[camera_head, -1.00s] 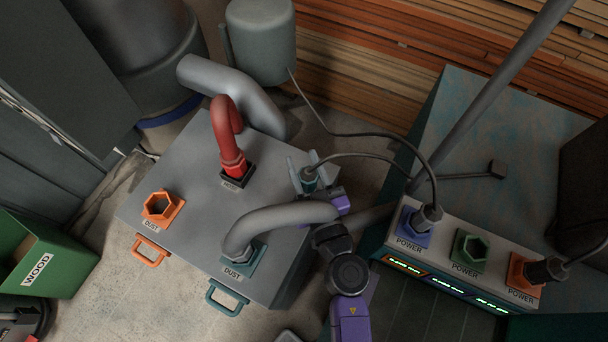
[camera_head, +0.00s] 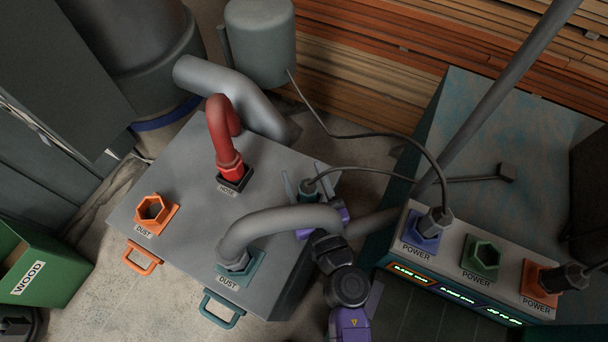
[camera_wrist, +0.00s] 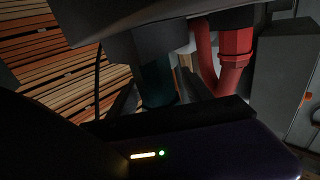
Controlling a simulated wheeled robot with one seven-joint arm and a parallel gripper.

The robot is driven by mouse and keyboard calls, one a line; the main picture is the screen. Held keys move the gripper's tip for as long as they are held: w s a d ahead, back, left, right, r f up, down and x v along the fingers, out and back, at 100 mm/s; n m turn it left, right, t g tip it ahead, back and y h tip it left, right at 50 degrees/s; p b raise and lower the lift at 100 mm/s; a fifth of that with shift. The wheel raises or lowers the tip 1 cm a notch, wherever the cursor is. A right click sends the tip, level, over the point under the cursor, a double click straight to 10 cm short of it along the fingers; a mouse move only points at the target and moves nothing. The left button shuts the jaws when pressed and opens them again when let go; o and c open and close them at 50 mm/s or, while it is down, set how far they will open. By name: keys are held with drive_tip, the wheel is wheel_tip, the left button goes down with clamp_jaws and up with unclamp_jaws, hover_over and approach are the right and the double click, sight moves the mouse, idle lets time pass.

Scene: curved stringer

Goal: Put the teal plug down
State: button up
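The teal plug (camera_head: 308,192), with a dark cable running from its top, is at the right edge of the grey box top (camera_head: 185,190). My gripper (camera_head: 306,180) is around it with its fingers spread, one on each side. In the wrist view the plug (camera_wrist: 157,82) shows between the two dark fingers (camera_wrist: 158,98), with gaps beside it. The plug looks upright in the head view. Its contact with the box top is hard to make out.
A red hose (camera_head: 224,130) and a grey hose (camera_head: 275,218) with a teal socket rise from the box beside my arm. An orange socket (camera_head: 151,210) is empty. A power panel (camera_head: 455,240) stands at right, its green socket (camera_head: 480,257) empty.

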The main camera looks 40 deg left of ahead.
drive_tip(key=shift+r, duration=0.1)
drive_tip(key=shift+s+d, duration=0.1)
drive_tip(key=shift+d, duration=0.05)
drive_tip(key=v, duration=1.1)
drive_tip(key=shift+s+d, duration=0.25)
drive_tip(key=shift+d, duration=0.05)
drive_tip(key=s+d+r+m+t+h, duration=0.2)
drive_tip(key=s+d+m+h, duration=0.1)
drive_tip(key=d, duration=0.6)
drive_tip(key=s+d+r+m+t+h, duration=0.1)
drive_tip(key=s+d+m+t+h, duration=0.2)
drive_tip(key=d, duration=0.5)
drive_tip(key=s+d+r+m+t+h, duration=0.2)
drive_tip(key=s+d+h, duration=0.15)
drive_tip(key=d, duration=0.55)
drive_tip(key=s+d+r+m+g+h, duration=0.1)
drive_tip(key=s+d+r+m+h, duration=0.2)
drive_tip(key=s+d+r+h, duration=0.2)
drive_tip(key=shift+s+d+m+h, duration=0.45)
drive_tip(key=shift+s+d, duration=0.2)
drive_tip(key=shift+s, duration=0.3)
